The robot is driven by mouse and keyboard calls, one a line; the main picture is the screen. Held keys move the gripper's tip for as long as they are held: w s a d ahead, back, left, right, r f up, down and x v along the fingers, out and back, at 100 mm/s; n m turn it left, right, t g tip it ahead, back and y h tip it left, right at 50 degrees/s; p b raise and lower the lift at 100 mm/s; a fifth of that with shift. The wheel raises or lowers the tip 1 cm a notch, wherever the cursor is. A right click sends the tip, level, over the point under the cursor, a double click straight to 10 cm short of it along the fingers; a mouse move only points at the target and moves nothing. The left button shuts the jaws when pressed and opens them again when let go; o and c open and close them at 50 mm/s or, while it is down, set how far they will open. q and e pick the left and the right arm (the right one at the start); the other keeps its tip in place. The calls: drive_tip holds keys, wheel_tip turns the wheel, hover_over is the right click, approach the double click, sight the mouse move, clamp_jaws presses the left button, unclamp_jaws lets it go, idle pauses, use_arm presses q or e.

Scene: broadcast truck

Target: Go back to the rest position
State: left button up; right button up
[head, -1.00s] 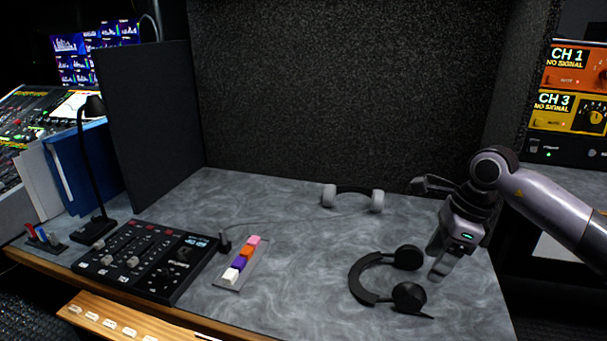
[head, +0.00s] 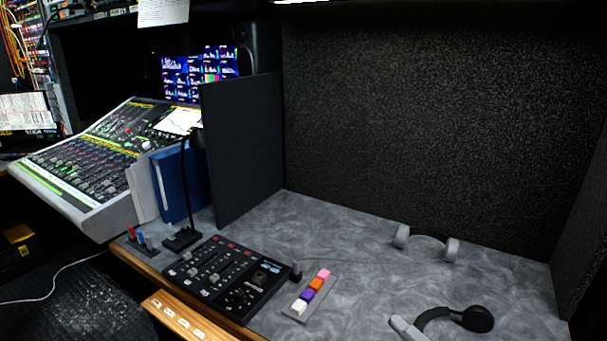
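My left gripper is not in view. In the head view a light grey piece (head: 407,328) rises from the bottom edge, beside the band of the black headphones. It looks like a fingertip of my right gripper, but the rest is cut off, so its opening and any hold cannot be told. The black headphones (head: 478,319) lie at the front right of the grey desk (head: 370,290), partly below the picture edge.
Grey-white headphones (head: 451,249) lie farther back. A control panel (head: 225,277), a strip of coloured keys (head: 311,295) and a black desk lamp (head: 187,200) stand at the left. Dark partitions (head: 243,150) enclose the desk; a mixing console (head: 85,165) is beyond.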

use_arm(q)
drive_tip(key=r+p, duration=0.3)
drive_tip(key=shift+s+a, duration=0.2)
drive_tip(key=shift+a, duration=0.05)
use_arm(e)
drive_tip(key=s+d+f+m+g+h, duration=0.2)
drive_tip(key=s+d+f+m+h, duration=0.1)
drive_tip(key=s+f+m+h, duration=0.2)
drive_tip(key=s+d+f+m+g+h, duration=0.3)
drive_tip(key=s+f+m+h, duration=0.2)
drive_tip(key=s+f+m, duration=0.4)
wheel_tip(320, 180, down, 3)
drive_tip(key=m, duration=0.5)
drive_tip(key=shift+s+r+h, duration=0.15)
drive_tip(key=shift+s+h, duration=0.1)
drive_tip(key=shift+h, duration=0.15)
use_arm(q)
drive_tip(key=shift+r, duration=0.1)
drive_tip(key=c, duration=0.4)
use_arm(e)
drive_tip(key=c, duration=0.4)
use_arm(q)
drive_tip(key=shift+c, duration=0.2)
use_arm(e)
drive_tip(key=shift+o, duration=0.2)
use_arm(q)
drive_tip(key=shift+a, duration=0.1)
use_arm(e)
drive_tip(key=shift+w+a, duration=0.1)
drive_tip(key=shift+a, duration=0.05)
